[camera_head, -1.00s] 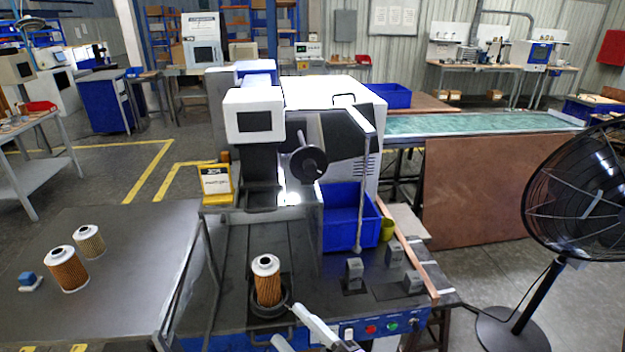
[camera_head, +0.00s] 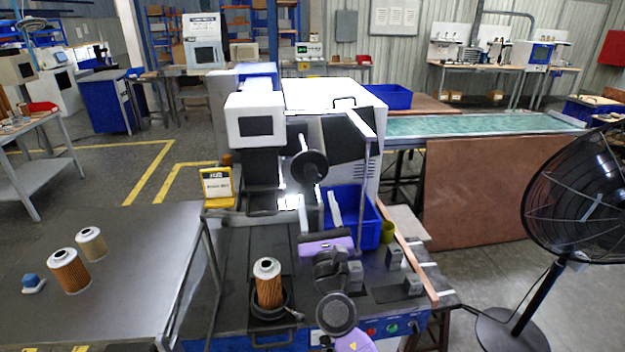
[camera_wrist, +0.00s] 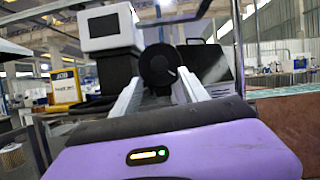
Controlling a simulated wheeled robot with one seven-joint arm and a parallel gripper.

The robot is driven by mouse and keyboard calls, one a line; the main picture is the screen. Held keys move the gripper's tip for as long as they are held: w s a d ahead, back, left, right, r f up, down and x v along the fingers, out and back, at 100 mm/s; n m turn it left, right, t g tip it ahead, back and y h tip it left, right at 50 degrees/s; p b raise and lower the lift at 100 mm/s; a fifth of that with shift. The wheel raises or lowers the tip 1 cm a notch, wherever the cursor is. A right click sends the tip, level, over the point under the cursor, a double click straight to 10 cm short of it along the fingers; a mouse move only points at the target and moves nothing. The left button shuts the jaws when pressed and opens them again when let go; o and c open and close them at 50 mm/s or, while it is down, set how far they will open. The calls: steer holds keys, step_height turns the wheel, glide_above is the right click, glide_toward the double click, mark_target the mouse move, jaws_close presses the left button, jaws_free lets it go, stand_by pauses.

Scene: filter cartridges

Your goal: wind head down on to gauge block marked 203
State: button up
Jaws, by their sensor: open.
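The machine head (camera_head: 255,120) is a white box with a dark screen, above the dark bench. Its black handwheel (camera_head: 309,167) is on the right side, with a small knob. My gripper (camera_head: 319,198) is open and empty, reaching toward the handwheel from below and in front. In the wrist view the handwheel (camera_wrist: 158,66) appears between the two pale fingers, beyond the gripper; I cannot tell whether they touch it. Grey gauge blocks stand on the bench's right side: one (camera_head: 355,272) partly behind my arm, one (camera_head: 394,257), and one (camera_head: 413,285). Their markings are not readable.
An orange filter cartridge (camera_head: 268,284) stands upright in a dark ring on the bench. A blue bin (camera_head: 368,226) is behind my gripper. A yellow-framed job sign (camera_head: 217,187) stands left of the head. Two cartridges stand on the left table (camera_head: 140,255). A black fan (camera_head: 590,195) is at right.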

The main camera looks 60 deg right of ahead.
mark_target(312, 176)
steer(key=p+x, duration=0.1)
steer(key=x, duration=0.6)
steer(key=shift+w+d+p, duration=0.1)
steer(key=shift+p, duration=0.25)
steer(key=shift+g, duration=0.3)
jaws_close()
